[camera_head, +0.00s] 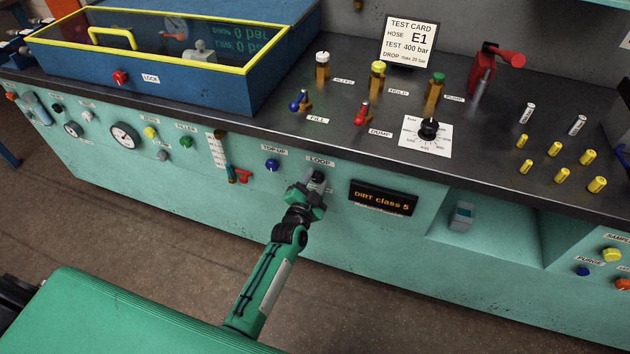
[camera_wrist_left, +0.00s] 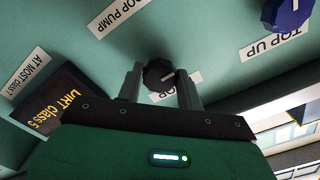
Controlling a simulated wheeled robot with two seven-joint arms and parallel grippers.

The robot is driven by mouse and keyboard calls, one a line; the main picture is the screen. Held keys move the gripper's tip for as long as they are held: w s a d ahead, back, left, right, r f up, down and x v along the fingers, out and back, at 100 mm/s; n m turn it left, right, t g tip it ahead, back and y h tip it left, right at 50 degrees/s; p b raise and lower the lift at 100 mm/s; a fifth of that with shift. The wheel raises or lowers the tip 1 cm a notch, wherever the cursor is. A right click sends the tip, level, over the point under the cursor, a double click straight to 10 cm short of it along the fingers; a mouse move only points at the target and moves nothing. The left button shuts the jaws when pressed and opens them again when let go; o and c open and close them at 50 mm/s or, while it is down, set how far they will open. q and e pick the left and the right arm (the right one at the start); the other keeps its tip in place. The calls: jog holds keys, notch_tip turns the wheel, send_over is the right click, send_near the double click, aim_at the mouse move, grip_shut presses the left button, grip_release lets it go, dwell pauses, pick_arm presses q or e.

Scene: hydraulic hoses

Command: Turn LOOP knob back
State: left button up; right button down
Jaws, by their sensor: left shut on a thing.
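The LOOP knob (camera_head: 318,177) is a small dark knob on the green front panel, just under its LOOP label (camera_head: 320,161). My left gripper (camera_head: 312,186) reaches up to it and partly covers it in the head view. In the left wrist view the black knob (camera_wrist_left: 157,75) with a pale pointer mark sits between the two fingers of my left gripper (camera_wrist_left: 160,84), which is shut on it. The knob's label in that view is partly hidden behind the knob and a finger. My right gripper is in neither view.
The blue TOP UP knob (camera_head: 272,165) is left of the LOOP knob. A dark display (camera_head: 383,198) reading "DIRT class 5" is to the right. The dark worktop (camera_head: 330,130) above holds valves, a test card (camera_head: 409,40) and a dial knob (camera_head: 428,129).

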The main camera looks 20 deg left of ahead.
pick_arm(q)
jog(key=n+p, duration=0.1)
jog(key=n, duration=0.1)
jog(key=shift+n, duration=1.3)
jog(key=n, duration=0.2)
jog(key=shift+n+p, duration=0.4)
jog(key=n, duration=0.2)
jog(key=shift+n, duration=1.2)
jog(key=n, duration=0.2)
jog(key=shift+n, duration=1.6)
jog(key=shift+d+n, duration=0.1)
jog(key=shift+n, duration=0.2)
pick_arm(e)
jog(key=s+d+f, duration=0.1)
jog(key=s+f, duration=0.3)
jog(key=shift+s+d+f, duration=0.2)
